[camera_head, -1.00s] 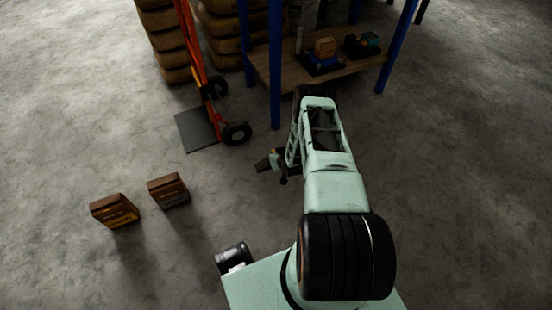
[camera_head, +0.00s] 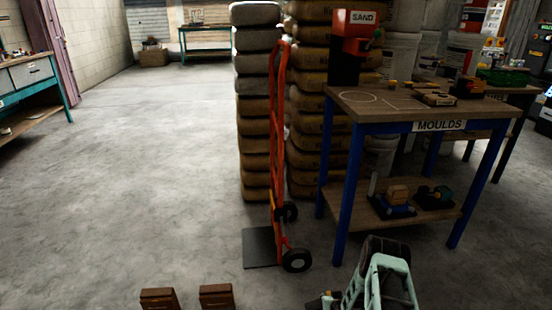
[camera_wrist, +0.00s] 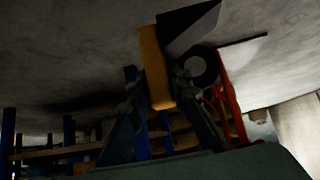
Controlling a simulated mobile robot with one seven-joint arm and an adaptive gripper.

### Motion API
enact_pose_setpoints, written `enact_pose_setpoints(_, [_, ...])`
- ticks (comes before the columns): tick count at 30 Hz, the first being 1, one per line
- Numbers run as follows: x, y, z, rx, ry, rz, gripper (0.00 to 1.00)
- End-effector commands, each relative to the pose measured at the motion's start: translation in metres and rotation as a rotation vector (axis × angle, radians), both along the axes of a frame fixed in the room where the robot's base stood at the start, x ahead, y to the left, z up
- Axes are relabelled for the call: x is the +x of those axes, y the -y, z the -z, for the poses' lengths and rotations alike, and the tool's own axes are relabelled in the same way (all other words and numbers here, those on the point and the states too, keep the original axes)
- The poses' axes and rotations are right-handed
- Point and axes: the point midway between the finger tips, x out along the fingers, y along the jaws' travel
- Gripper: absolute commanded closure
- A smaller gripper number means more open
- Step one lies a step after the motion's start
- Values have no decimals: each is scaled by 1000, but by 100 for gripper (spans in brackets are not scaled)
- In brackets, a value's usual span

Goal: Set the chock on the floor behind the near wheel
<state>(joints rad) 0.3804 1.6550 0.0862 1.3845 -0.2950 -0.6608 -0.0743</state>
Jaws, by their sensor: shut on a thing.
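The red hand truck (camera_head: 277,165) stands upright before stacked bags, with its flat toe plate (camera_head: 259,248) on the floor. Its near wheel (camera_head: 296,260) is black with a pale hub; a wheel also shows in the wrist view (camera_wrist: 199,66). My gripper (camera_wrist: 158,86) is shut on the chock (camera_wrist: 155,62), whose yellow part shows between the fingers. A dark wedge shape adjoins it; I cannot tell whether that is chock or toe plate. In the head view my gripper (camera_head: 327,299) is at the bottom edge, right of and nearer than the near wheel, mostly cut off.
A blue-legged table marked MOULDS (camera_head: 440,125) stands right of the hand truck, with tools on its lower shelf (camera_head: 405,228). Two small brown blocks (camera_head: 158,299) (camera_head: 216,297) are on the floor at front left. Tall bag stacks (camera_head: 256,120) stand behind. Floor at left is clear.

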Motion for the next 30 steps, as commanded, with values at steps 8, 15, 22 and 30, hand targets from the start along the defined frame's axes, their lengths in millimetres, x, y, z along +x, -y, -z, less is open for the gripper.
enact_pose_setpoints(8, [26,-8,-62,-7,8,-8,100])
enact_pose_setpoints(15, [41,-25,-138,-11,4,-17,100])
enact_pose_setpoints(22, [42,-45,-209,-14,3,-24,100])
enact_pose_setpoints(30, [27,-71,-288,-15,3,-30,100])
